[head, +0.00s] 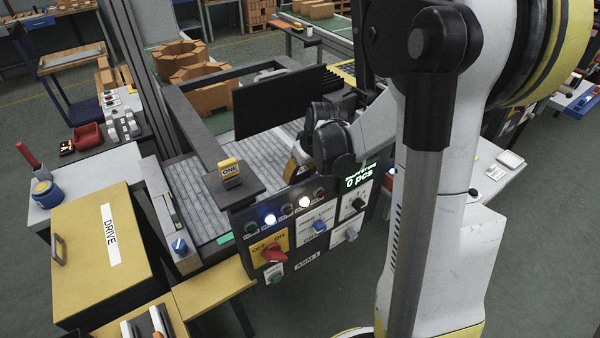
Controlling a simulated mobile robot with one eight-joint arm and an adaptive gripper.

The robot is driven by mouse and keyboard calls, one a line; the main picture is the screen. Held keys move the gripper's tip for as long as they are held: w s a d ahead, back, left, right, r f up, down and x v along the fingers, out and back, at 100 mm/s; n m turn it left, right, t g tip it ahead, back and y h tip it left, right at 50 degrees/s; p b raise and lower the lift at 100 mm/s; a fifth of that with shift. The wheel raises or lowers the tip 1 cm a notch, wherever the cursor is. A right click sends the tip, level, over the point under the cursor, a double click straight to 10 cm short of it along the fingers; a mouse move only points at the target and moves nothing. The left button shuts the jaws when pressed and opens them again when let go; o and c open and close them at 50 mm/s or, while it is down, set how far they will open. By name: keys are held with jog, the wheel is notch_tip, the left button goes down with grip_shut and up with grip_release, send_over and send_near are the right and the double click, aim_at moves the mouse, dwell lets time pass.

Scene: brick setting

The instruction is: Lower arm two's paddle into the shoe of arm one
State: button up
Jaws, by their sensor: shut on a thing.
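Arm one appears to be the dark arm (188,122) running toward me along the left of the grey slatted conveyor. Its near end is a wide dark plate bearing a yellow block marked ONE (230,169). My gripper (296,158) is right of that block, behind the top edge of the control panel, and points down and left. It is shut on a small yellow-brown piece (291,168), mostly hidden by the gripper and panel. I cannot tell whether this piece belongs to arm two's paddle. The shoe cannot be made out.
The ARM 1 control panel (296,262) has lit lamps, a red switch and a display reading 0 pcs. A large black board (279,102) stands upright behind my gripper. A yellow DRIVE box (103,248) stands at left. Brown brick stacks (182,58) lie behind.

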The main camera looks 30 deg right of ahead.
jog(key=shift+f+b, duration=0.55)
jog(key=shift+f, duration=0.15)
jog(key=o, duration=1.4)
jog(key=shift+o, duration=0.2)
jog(key=shift+r, duration=0.1)
jog(key=v, duration=1.1)
jog(key=shift+s+r, duration=0.15)
jog(key=shift+r, duration=0.25)
jog(key=s+a+r+t, duration=0.1)
jog(key=s+a+r, duration=0.2)
jog(key=s+a, duration=0.65)
jog(key=s+a+f+t+b, duration=0.1)
jog(key=s+a+f+b, duration=0.2)
jog(key=a, duration=0.3)
jog(key=shift+s+f+t+b, duration=0.3)
jog(key=shift+s+f+b, duration=0.1)
jog(key=shift+f, duration=0.15)
